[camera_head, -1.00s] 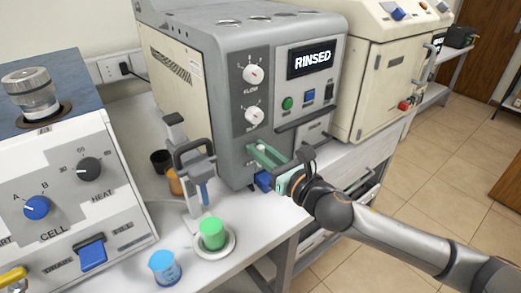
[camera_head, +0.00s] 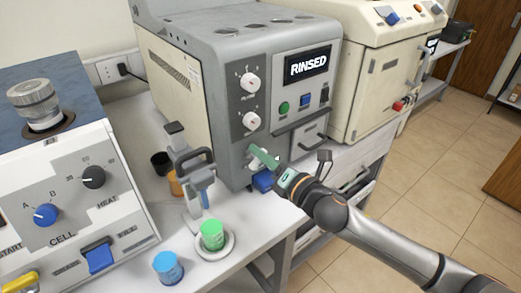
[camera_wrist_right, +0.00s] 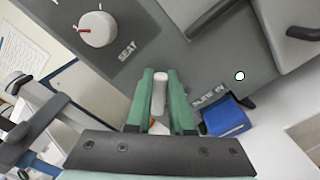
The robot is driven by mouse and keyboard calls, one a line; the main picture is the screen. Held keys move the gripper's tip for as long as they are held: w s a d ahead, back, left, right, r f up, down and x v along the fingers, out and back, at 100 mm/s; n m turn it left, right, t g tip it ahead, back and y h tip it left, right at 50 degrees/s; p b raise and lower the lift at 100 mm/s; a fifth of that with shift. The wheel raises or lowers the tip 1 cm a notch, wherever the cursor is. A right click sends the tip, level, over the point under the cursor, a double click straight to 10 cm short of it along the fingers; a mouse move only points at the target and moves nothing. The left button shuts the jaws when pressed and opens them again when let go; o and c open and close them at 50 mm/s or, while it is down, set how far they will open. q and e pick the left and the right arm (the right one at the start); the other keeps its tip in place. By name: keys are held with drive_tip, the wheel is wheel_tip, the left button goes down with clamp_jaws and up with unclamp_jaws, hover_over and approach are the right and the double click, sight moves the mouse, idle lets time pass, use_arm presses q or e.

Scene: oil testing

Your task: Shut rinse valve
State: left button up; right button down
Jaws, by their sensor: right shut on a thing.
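The grey machine (camera_head: 225,120) has a dark screen (camera_head: 308,64) that reads RINSED. My right gripper (camera_head: 260,155), with green fingers, is at the lower front of this machine, below its two white knobs. In the right wrist view, the gripper (camera_wrist_right: 158,85) is shut on a pale upright lever (camera_wrist_right: 159,95), which I take to be the rinse valve handle. The fingers hide the lever's lower part, so its full turn angle cannot be told. A blue block (camera_head: 263,181) sits just below the gripper. My left gripper is not in view.
A white knob labelled SEAT (camera_wrist_right: 97,29) is up and left of the fingers in the wrist view. The floor at the right is clear.

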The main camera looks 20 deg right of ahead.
drive_tip(key=m, duration=0.1)
drive_tip(key=m+p, duration=0.1)
drive_tip(key=m, duration=0.2)
drive_tip(key=shift+d+f+m, duration=0.1)
drive_tip(key=shift+f+m, duration=0.15)
drive_tip(key=shift+m, duration=0.15)
drive_tip(key=shift+f+m+p, duration=0.25)
drive_tip(key=shift+m+p, duration=0.5)
drive_tip(key=shift+m, duration=1.05)
drive_tip(key=c, duration=0.8)
unclamp_jaws()
drive_tip(key=shift+d, duration=0.1)
drive_tip(key=b+v, duration=0.2)
drive_tip(key=v, duration=1)
drive_tip(key=shift+s, duration=0.15)
